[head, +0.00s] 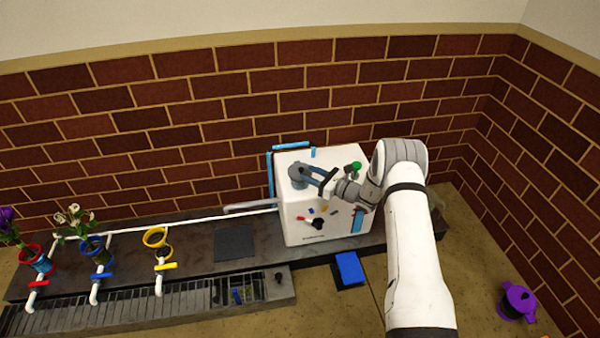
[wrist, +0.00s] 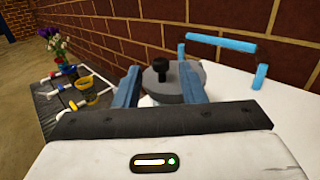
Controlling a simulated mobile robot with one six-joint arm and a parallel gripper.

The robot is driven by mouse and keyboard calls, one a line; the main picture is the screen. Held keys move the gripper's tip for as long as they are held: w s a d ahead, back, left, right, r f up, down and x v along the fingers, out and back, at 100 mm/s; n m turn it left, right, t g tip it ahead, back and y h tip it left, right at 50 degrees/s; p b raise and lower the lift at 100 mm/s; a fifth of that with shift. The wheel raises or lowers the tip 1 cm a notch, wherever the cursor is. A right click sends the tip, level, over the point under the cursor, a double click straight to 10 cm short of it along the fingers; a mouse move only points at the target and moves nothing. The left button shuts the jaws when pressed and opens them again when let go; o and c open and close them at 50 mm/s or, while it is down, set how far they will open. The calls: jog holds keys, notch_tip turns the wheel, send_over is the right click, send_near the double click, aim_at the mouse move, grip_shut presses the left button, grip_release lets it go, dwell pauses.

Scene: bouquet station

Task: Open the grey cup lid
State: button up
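The grey cup lid (wrist: 172,90) is a round grey disc with a black knob (wrist: 160,70) standing on it. It shows between and beyond my gripper's fingers in the wrist view. In the head view the grey cup (head: 297,175) is at the left of the white box's top, partly behind my fingers. The lid looks closed. My gripper (head: 309,171) is open, with its two blue fingers either side of the knob in the wrist view (wrist: 161,78). Nothing is held. I cannot tell whether the fingers touch the lid.
The white box (head: 300,228) carries a green-topped item (head: 355,167) and small coloured pieces on its front. Light-blue bars (head: 270,175) stand at its back left. A purple pot (head: 518,300) is at lower right.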

aim_at(303, 171)
jog(key=shift+b+x, duration=0.4)
jog(key=shift+x, duration=1.85)
jog(key=shift+c, duration=0.3)
jog(key=shift+f, duration=0.1)
grip_shut()
jog(key=shift+s, duration=0.1)
